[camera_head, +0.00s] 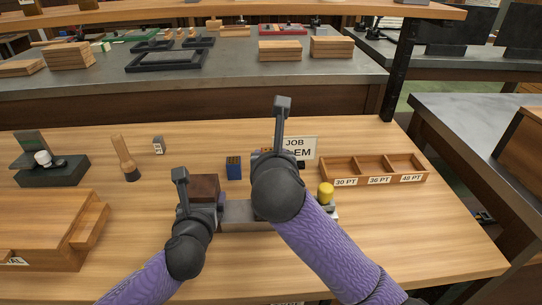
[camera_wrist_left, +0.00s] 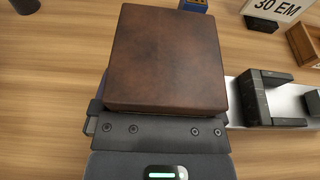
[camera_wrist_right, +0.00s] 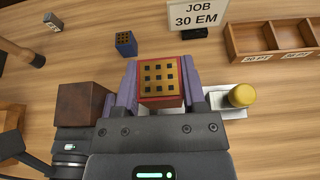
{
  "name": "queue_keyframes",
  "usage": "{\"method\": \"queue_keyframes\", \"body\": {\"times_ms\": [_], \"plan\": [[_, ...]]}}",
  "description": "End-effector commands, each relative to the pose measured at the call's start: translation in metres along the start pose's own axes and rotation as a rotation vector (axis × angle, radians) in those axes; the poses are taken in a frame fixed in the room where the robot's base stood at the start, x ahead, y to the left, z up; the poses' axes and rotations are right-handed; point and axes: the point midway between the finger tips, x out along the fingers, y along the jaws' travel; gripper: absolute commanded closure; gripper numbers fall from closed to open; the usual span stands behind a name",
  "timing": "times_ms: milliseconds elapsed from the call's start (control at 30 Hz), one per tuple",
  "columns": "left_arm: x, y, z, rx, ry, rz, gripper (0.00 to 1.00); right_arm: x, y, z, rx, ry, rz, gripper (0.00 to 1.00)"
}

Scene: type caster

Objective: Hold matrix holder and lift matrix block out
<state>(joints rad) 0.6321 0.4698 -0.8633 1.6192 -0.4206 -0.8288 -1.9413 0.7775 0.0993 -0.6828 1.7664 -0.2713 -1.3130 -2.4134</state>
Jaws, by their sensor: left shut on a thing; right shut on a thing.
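A dark brown block (camera_head: 205,187) stands at the left end of a grey metal base (camera_head: 240,214). My left gripper (camera_head: 197,212) is shut at this brown block, which fills the left wrist view (camera_wrist_left: 168,60) and hides the fingertips. In the right wrist view, a red block with a brass-coloured, dark-dotted top (camera_wrist_right: 160,80) sits between the fingers of my right gripper (camera_wrist_right: 162,92), which is shut on it. My right arm hides most of that block in the head view. I cannot tell how far it stands above the base.
A blue block with a dotted top (camera_head: 234,167) stands behind the base. A "JOB 30 EM" sign (camera_head: 300,147) is behind my right gripper. A yellow cylinder (camera_head: 326,193) stands to the right. A compartment tray (camera_head: 375,167), brush (camera_head: 124,158) and wooden case (camera_head: 50,225) flank the area.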

Motion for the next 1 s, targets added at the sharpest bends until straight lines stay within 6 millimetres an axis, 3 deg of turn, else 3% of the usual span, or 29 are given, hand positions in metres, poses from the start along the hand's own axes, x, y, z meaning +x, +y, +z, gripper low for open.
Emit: {"method": "queue_keyframes", "body": {"times_ms": [33,67,100,400,800,1000], "plan": [[0.0,0.0,0.0,-0.001,0.0,0.0,0.7,0.0,0.0,0.0,0.0,-0.001,0.0,1.0],[0.0,0.0,0.0,-0.001,0.0,0.0,0.07,0.0,0.0,0.0,0.0,-0.001,0.0,1.0],[0.0,0.0,0.0,-0.001,0.0,0.0,0.0,0.0,0.0,0.0,0.0,-0.001,0.0,1.0],[-0.007,0.0,-0.001,0.0,0.001,0.0,0.0,0.0,0.0,0.0,0.0,-0.001,0.0,1.0],[-0.103,0.0,-0.001,0.001,0.002,-0.001,0.0,0.0,0.0,0.0,0.0,-0.001,0.0,1.0],[-0.12,0.0,0.0,0.0,0.001,0.0,0.0,0.0,0.0,0.0,0.0,-0.001,0.0,1.0]]}}
